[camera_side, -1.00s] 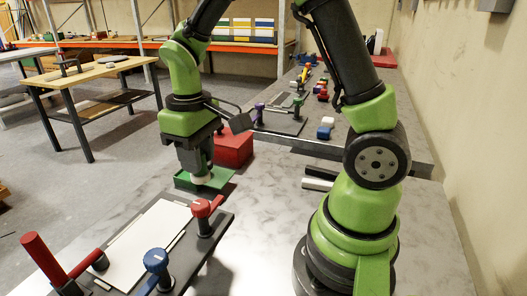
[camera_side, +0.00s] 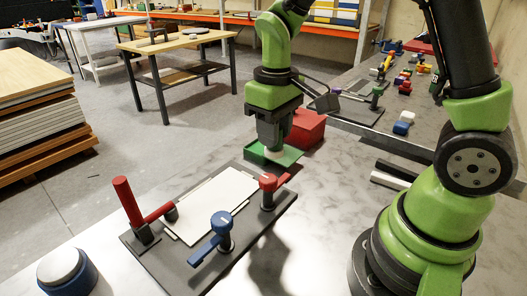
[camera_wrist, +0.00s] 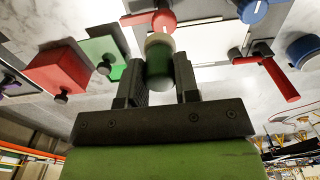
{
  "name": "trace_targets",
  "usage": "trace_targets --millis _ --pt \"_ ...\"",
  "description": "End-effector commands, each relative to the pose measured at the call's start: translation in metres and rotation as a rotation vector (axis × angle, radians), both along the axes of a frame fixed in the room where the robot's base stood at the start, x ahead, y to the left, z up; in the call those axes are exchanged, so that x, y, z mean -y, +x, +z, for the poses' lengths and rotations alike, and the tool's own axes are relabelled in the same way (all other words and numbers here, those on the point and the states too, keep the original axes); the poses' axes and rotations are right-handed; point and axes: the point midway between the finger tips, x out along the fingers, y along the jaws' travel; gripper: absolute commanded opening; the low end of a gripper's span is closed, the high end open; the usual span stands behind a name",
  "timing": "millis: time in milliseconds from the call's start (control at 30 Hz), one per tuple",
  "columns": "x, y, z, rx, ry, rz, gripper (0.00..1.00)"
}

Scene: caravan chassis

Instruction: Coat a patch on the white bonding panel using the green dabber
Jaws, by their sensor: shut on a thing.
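My gripper (camera_side: 271,146) is shut on the green dabber (camera_wrist: 159,70), which points downward with its pale pad (camera_wrist: 158,41) at the end. The pad is at the green tray (camera_side: 292,157); I cannot tell whether it touches the tray. The tray also shows in the wrist view (camera_wrist: 101,46), left of the dabber. The white bonding panel (camera_side: 215,202) lies flat on a dark fixture board (camera_side: 190,275), in front and to the left of my gripper in the side view. No coated patch is visible on it.
Red clamps (camera_side: 268,183) and a blue clamp (camera_side: 221,224) stand around the panel, with a tall red handle (camera_side: 127,200) at the left. A red box (camera_side: 307,128) stands behind the tray. A blue pot with a white top (camera_side: 66,273) is at the front left.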

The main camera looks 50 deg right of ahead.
Motion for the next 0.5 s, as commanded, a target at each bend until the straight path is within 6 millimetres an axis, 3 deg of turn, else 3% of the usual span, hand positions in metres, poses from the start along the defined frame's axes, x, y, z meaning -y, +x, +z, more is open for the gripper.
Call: trace_targets --millis 333,500 --pt "0.001 0.003 0.000 0.001 0.000 0.000 0.10" --pt "0.014 0.030 -0.003 -0.001 -0.002 0.000 0.10"
